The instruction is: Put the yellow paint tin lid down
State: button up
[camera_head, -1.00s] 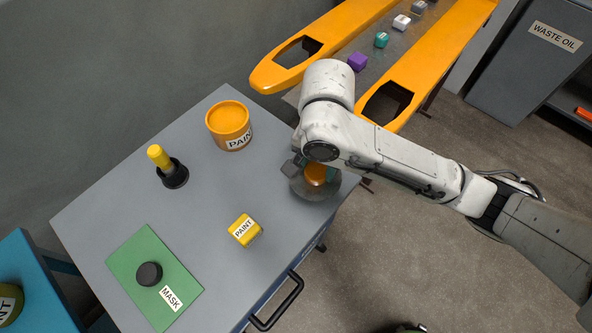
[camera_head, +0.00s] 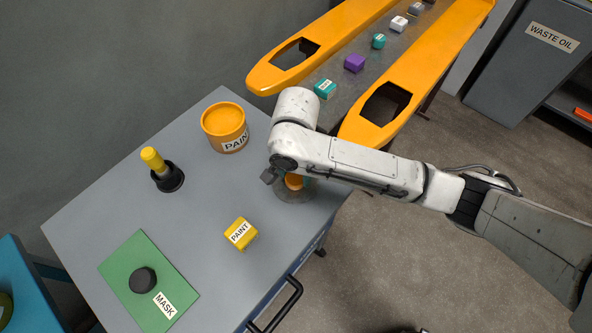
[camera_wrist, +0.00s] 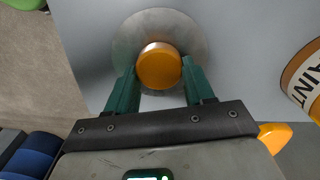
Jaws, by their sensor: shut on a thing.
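The lid is a round grey metal disc (camera_head: 291,196) with an orange-yellow knob (camera_head: 294,182). It is at the table's right side, partly hidden by my arm in the head view. My gripper (camera_wrist: 159,65) is shut on the knob (camera_wrist: 159,68), one green finger on each side, in the wrist view. The disc (camera_wrist: 195,35) lies flat below the fingers, over the grey table top. I cannot tell whether it touches the table. The orange paint tin (camera_head: 224,122) stands upright farther back on the table; its label edge shows in the wrist view (camera_wrist: 304,88).
The grey table (camera_head: 205,215) also holds a yellow-handled tool in a black base (camera_head: 166,174), a small yellow paint box (camera_head: 240,234) and a green mask sheet (camera_head: 125,268) with a black puck (camera_head: 142,280).

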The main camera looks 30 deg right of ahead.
aim_at(296, 176)
jog(key=shift+f, duration=0.1)
jog(key=o, duration=1)
jog(key=shift+o, duration=0.2)
notch_tip(296, 176, up, 12)
jog(key=p, duration=0.2)
jog(key=shift+a, duration=0.15)
